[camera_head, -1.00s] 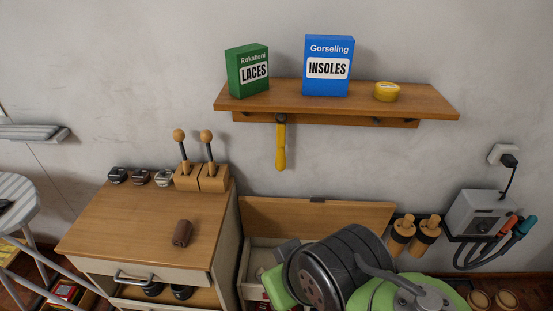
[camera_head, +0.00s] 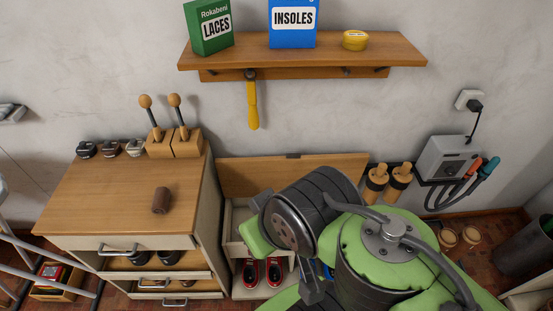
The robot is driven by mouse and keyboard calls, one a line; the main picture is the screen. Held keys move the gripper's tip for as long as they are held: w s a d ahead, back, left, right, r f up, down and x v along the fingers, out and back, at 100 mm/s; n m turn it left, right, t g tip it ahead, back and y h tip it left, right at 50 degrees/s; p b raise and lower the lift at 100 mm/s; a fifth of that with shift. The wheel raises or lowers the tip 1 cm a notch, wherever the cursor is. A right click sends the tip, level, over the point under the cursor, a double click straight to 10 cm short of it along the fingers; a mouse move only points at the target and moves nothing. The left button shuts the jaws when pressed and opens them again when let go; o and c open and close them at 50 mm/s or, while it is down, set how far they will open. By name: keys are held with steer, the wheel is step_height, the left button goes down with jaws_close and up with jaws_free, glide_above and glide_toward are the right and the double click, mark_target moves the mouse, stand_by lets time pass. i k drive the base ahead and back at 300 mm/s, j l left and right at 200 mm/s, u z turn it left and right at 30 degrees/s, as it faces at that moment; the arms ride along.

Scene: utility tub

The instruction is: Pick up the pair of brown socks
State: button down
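A small brown roll (camera_head: 161,200), which looks like the rolled pair of brown socks, lies on the wooden top of the cabinet (camera_head: 100,205) at the left. Nothing touches it, and the wood around it is bare. My green and black arm fills the lower middle and right of the view, to the right of the cabinet. I cannot make out my gripper's fingers, so whether it is open or shut does not show.
Several small tins (camera_head: 110,148) and two shoe trees (camera_head: 174,130) stand along the cabinet's back. A wall shelf (camera_head: 300,55) holds boxes, with a yellow shoehorn (camera_head: 253,105) hanging below. Red shoes (camera_head: 262,272) lie in an open bench (camera_head: 295,170) behind my arm.

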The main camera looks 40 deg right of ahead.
mark_target(161, 198)
steer(key=i+j+u, duration=0.2)
steer(key=u, duration=0.25)
steer(key=i+j+u, duration=0.25)
steer(key=u, duration=0.15)
